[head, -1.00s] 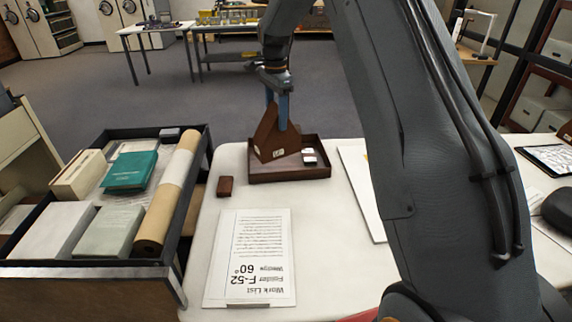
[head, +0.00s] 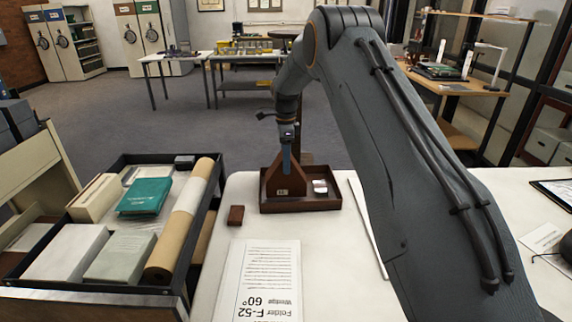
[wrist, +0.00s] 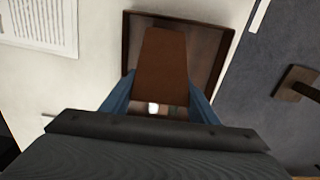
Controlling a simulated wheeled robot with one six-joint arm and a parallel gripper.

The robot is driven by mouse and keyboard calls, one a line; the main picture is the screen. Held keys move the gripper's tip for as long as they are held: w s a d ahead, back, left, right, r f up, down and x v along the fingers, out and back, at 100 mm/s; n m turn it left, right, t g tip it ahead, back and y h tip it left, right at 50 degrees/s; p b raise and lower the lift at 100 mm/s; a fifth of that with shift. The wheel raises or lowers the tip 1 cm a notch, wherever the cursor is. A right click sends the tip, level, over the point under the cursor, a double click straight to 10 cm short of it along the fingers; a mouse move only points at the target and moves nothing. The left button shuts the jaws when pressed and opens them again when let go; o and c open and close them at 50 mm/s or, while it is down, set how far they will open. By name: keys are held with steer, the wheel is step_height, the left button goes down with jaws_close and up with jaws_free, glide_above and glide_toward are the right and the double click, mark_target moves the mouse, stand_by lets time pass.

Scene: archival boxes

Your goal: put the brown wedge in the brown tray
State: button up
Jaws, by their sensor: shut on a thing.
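My gripper (head: 287,160) is shut on the wedge's upper part from above. In the wrist view the wedge (wrist: 163,70) lies between the blue fingers, with the tray (wrist: 133,48) behind it. Small pale and dark items (head: 320,187) lie in the tray's right part.
A small brown block (head: 236,215) sits left of the tray. A dark-rimmed cart (head: 110,268) with boxes, a green book and a roll stands at the left.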

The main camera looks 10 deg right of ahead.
steer(key=shift+f, duration=1.05)
steer(key=shift+f, duration=0.15)
steer(key=o, duration=1.3)
